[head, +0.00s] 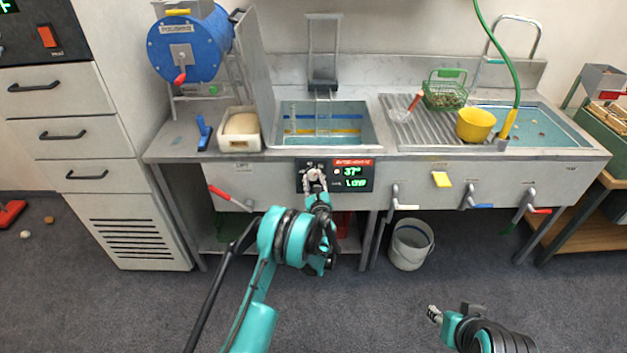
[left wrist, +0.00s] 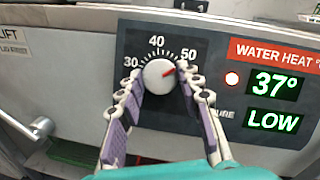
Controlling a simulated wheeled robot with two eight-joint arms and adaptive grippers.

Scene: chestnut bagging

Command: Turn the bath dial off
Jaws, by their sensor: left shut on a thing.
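The bath dial (left wrist: 158,76) is a round white knob on a black panel (left wrist: 215,50), with its red mark pointing up and right, between 40 and 50. The display (left wrist: 275,100) beside it reads 37° and LOW under a red WATER HEAT label. My left gripper (head: 315,178) is at this panel on the sink front. In the left wrist view its two purple-padded fingers are shut on the dial, one on each side. In the head view the gripper covers most of the dial. My right gripper (head: 453,310) is open and empty, low over the floor.
A red lever (head: 232,197) is left of the panel, and several tap levers are to its right. Above are a water basin (head: 375,125), a green basket (head: 440,90) and a yellow cup (head: 475,125). A white bucket (head: 410,250) stands below. The floor in front is clear.

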